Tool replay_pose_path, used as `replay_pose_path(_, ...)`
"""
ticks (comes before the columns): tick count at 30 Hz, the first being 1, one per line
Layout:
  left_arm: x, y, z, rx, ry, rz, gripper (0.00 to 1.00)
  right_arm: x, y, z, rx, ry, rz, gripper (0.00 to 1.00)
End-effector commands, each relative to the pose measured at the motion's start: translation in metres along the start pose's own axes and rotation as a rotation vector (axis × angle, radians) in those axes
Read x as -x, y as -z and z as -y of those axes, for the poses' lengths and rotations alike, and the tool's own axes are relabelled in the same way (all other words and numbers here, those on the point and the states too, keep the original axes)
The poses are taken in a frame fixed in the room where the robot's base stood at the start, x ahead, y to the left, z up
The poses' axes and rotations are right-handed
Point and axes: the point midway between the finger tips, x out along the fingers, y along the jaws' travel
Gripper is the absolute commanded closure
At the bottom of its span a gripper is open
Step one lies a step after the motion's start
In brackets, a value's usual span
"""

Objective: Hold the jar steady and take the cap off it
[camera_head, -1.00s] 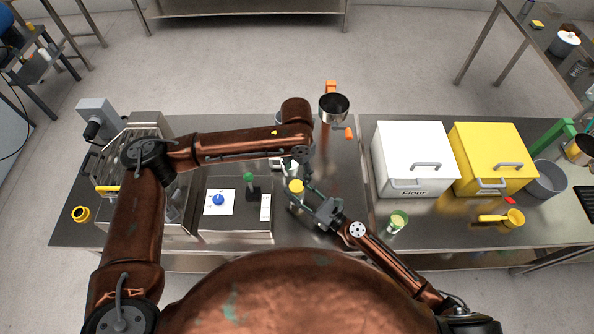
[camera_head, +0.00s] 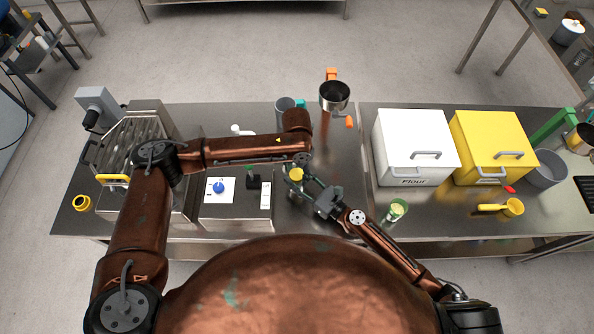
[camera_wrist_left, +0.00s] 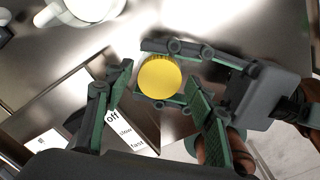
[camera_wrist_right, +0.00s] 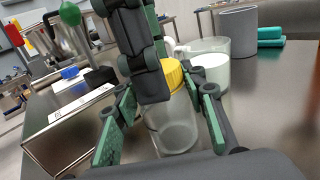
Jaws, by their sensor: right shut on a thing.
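The jar (camera_wrist_right: 172,130) is clear glass with a yellow screw cap (camera_wrist_right: 172,75) and stands upright on the steel table. The cap also shows in the head view (camera_head: 296,174) and from above in the left wrist view (camera_wrist_left: 160,77). My right gripper (camera_wrist_right: 165,118) is shut on the jar, one finger on each side of the glass. My left gripper (camera_wrist_left: 160,85) is open above the jar, with its fingers apart on either side of the cap. A small gap shows beside the cap in the left wrist view. Its dark fingers partly hide the jar in the right wrist view.

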Motion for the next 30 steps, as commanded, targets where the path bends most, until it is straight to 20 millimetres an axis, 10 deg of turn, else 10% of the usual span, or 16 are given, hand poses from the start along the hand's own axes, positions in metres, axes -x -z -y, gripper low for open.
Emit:
replay_pose_path(18,-0.0004,-0.0001,0.0008,-0.001,0.002,0.000,0.92,0.0034,0.0099,-0.0031,-0.006,-0.004,-0.015,1.00)
replay_pose_path(30,-0.0004,-0.0001,0.0014,0.294,0.003,0.001,0.92,0.0033,0.0099,-0.0033,-0.007,-0.005,-0.015,1.00)
